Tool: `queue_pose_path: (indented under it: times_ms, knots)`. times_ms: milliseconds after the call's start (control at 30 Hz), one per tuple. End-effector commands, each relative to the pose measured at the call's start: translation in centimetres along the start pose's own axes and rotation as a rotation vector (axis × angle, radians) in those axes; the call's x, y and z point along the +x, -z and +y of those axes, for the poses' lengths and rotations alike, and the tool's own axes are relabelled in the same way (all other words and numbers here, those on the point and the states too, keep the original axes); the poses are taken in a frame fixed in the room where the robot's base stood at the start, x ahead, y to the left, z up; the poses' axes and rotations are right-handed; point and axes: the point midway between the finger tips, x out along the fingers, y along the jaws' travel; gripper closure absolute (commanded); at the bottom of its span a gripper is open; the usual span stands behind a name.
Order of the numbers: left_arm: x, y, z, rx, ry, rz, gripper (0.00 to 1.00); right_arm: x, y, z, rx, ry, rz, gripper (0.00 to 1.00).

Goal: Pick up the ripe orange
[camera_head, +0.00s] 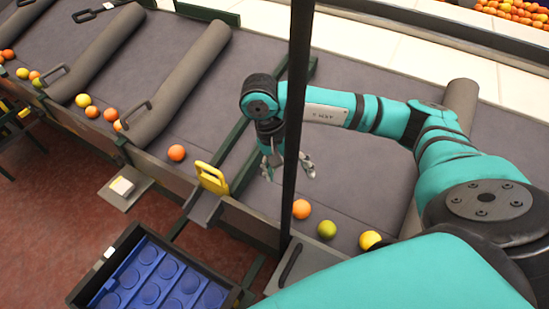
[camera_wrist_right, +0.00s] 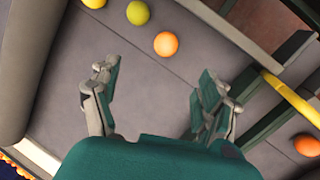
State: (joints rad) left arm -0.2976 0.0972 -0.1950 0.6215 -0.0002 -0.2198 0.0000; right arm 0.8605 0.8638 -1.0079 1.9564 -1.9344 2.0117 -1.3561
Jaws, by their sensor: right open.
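An orange fruit (camera_head: 301,208) lies on the grey conveyor beside a green fruit (camera_head: 327,229) and a yellow fruit (camera_head: 369,240). In the right wrist view the orange fruit (camera_wrist_right: 166,44) is beyond the fingertips, with the green fruit (camera_wrist_right: 138,13) and part of the yellow one (camera_wrist_right: 95,3) farther up. A deeper orange fruit (camera_head: 176,153) lies in the section to the left; it also shows at the right edge of the wrist view (camera_wrist_right: 307,145). My right gripper (camera_head: 287,172) is open and empty above the belt, apart from the fruit. My left gripper is not in view.
A dark post (camera_head: 295,120) crosses the head view in front of my right arm. A yellow handle (camera_head: 212,178) stands at the belt's edge. A crate with a blue insert (camera_head: 92,296) is at the lower left. Padded grey dividers (camera_head: 180,85) cross the belt.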

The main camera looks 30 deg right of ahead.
Motion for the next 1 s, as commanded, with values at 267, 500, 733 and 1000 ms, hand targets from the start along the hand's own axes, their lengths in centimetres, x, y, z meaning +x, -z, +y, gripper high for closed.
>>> queue_pose_path:
  times_ms: [267,500,733,1000]
  knots:
    - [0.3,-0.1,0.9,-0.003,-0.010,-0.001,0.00,2.8,0.1,-0.1,-0.046,-0.006,-0.005,0.22]
    - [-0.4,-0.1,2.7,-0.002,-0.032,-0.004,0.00,6.9,0.1,0.0,-0.044,-0.008,-0.006,0.22]
    - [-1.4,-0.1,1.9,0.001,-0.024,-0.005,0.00,11.1,0.2,-0.1,-0.043,-0.005,-0.003,0.22]
    - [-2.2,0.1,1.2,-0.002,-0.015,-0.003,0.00,13.1,0.0,-0.1,-0.044,-0.005,-0.004,0.22]
